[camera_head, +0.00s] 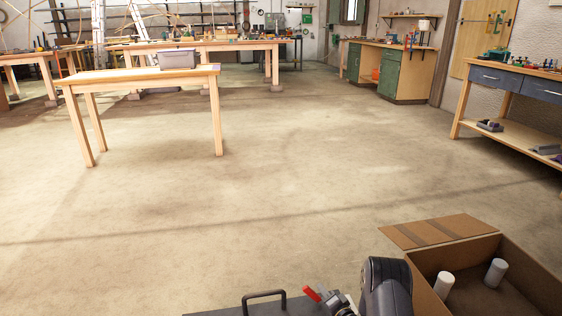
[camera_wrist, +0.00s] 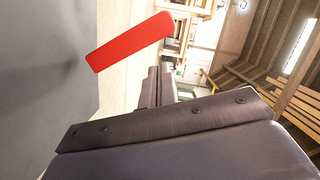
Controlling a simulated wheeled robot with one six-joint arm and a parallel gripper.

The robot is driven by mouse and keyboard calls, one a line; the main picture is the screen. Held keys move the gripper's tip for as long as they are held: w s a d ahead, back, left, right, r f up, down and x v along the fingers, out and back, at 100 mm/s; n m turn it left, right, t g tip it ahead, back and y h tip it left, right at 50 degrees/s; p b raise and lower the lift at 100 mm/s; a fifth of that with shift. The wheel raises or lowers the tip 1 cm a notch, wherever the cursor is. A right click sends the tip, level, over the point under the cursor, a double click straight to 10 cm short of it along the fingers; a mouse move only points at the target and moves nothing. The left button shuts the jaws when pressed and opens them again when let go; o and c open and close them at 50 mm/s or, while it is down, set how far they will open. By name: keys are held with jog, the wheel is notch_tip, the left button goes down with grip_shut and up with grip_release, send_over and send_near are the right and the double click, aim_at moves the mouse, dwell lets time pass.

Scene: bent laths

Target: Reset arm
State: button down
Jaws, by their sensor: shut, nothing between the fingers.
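My gripper (camera_wrist: 158,82) shows in the wrist view with its two dark fingers side by side, shut and empty. Beyond the fingertips the wrist view looks tilted across the room, toward wooden framing and roof beams. In the head view my dark arm is folded low at the bottom edge, right of the middle. The fingers cannot be made out there. A red flat piece (camera_wrist: 130,42) lies across the upper left of the wrist view, close to the fingers. A red piece (camera_head: 312,293) also shows beside my arm in the head view.
An open cardboard box (camera_head: 440,231) holding two pale cylinders (camera_head: 495,272) is right of my arm. A wooden table (camera_head: 137,76) with a grey bin (camera_head: 178,59) stands ahead left. Workbenches line the back and right (camera_head: 520,72). The middle floor (camera_head: 290,160) is clear.

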jog(key=shift+d+m, duration=0.3)
jog(key=shift+m, duration=0.4)
jog(key=s+d+r+g+h+p, duration=0.1)
jog(key=s+d+r+p, duration=0.3)
jog(key=s+d, duration=0.4)
jog(key=shift+p, duration=0.35)
jog(key=shift+s+a, duration=0.1)
